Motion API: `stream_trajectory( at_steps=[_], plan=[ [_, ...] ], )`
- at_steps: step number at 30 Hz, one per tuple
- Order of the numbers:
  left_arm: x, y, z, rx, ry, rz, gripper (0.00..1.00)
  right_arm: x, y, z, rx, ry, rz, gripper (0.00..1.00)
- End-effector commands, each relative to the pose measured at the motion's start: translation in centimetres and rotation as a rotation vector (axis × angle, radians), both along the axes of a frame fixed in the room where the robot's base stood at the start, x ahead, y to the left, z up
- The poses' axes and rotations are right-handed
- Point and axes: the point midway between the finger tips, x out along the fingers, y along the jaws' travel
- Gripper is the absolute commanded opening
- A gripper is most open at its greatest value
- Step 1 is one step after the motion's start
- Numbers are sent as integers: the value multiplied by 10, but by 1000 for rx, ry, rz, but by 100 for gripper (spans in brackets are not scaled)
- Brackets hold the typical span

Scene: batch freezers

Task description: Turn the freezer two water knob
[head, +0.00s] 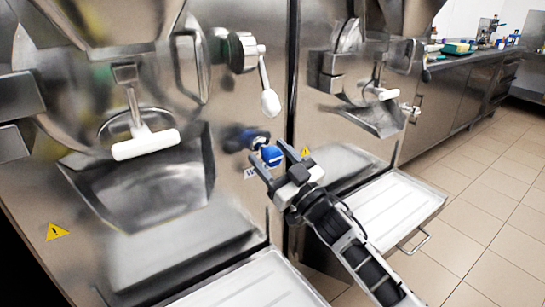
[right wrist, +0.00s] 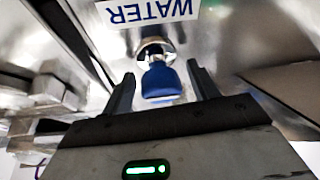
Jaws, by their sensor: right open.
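The blue water knob (head: 271,155) sits on the steel front of the nearer freezer, beside a partly hidden label. The right wrist view shows the blue knob (right wrist: 160,82) on a metal stem, next to the upside-down white WATER label (right wrist: 148,11). My right gripper (head: 268,151) is open at the knob. In the right wrist view, the fingers of my right gripper (right wrist: 162,76) stand on either side of the knob, with gaps visible between them and it. I cannot tell how deep the knob sits between them. My left gripper is not in view.
A white-tipped lever (head: 270,102) hangs above the knob. A white-handled chute door (head: 145,145) is at left. White trays (head: 385,211) jut out low in front of the freezers. A second freezer (head: 345,135) and a counter (head: 470,70) stand right. Tiled floor is clear at right.

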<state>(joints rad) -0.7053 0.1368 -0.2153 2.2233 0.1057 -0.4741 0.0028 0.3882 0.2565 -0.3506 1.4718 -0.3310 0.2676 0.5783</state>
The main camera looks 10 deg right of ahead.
Motion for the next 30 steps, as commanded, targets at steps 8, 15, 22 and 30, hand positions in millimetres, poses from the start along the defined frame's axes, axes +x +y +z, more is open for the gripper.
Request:
stream_trajectory(
  at_steps=[8,15,22,30],
  plan=[
    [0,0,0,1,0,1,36,0,0,0,0,0,0,15],
    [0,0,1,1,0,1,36,0,0,0,-28,-11,0,15],
    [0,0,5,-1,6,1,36,0,-1,1,-140,-56,0,15],
    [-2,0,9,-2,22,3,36,0,-2,2,-361,-146,0,15]
  ],
)
